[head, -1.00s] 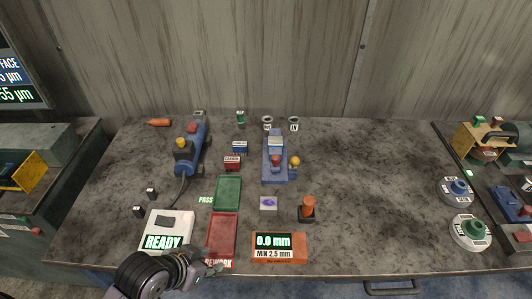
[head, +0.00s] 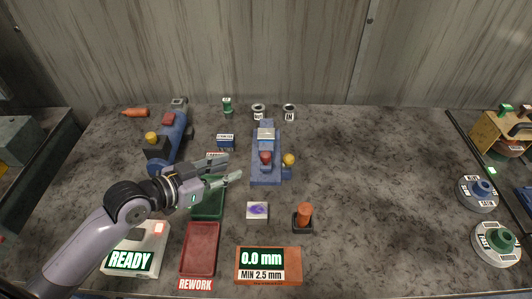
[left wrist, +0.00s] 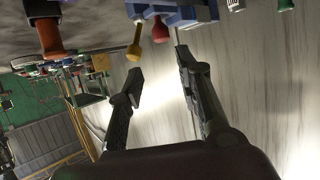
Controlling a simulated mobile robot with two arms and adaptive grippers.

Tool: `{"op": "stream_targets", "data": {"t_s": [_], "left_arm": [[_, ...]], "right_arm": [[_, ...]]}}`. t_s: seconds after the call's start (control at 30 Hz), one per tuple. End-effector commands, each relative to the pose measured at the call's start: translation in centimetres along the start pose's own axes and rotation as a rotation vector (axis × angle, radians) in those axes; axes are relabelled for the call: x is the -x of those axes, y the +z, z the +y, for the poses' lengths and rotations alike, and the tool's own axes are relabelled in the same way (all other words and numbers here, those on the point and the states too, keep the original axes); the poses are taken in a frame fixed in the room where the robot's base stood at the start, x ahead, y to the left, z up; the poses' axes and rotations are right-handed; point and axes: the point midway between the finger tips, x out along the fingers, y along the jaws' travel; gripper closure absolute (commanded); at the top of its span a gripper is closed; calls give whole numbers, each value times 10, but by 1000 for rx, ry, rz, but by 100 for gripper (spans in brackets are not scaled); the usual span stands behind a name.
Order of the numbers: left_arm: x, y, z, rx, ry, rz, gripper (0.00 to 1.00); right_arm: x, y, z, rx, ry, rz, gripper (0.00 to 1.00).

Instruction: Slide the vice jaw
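The blue vice (head: 266,174) stands near the middle of the bench, with a red knob (head: 266,158) on top and a yellow ball knob (head: 289,159) at its right side. My left gripper (head: 234,167) is open and empty, a short way left of the vice, above the green tray. In the left wrist view the fingers (left wrist: 160,64) are spread apart. The blue vice (left wrist: 200,14), the red knob (left wrist: 160,31) and the yellow knob (left wrist: 134,46) appear upside down beyond them, with no contact visible. My right gripper is not in view.
The green tray (head: 208,211) and red rework tray (head: 201,246) lie below my left gripper. A blue tool (head: 167,140) is to its left. A purple-marked tile (head: 257,211), an orange-handled stamp (head: 303,216) and an orange gauge (head: 268,279) sit in front. The right-centre bench is clear.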

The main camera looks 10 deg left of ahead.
Motion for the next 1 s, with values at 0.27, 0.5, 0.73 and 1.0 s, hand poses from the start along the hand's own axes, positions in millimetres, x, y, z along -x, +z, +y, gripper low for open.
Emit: {"op": "stream_targets", "data": {"t_s": [0.27,0.5,0.73,1.0], "left_arm": [[-63,-3,0,3,-1,1,68],[-112,-2,0,3,-1,0,68],[-138,0,0,1,-1,-2,68],[-144,1,0,-1,-1,-3,68]], "right_arm": [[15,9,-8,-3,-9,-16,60],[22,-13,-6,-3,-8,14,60],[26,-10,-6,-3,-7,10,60],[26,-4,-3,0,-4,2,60]]}}
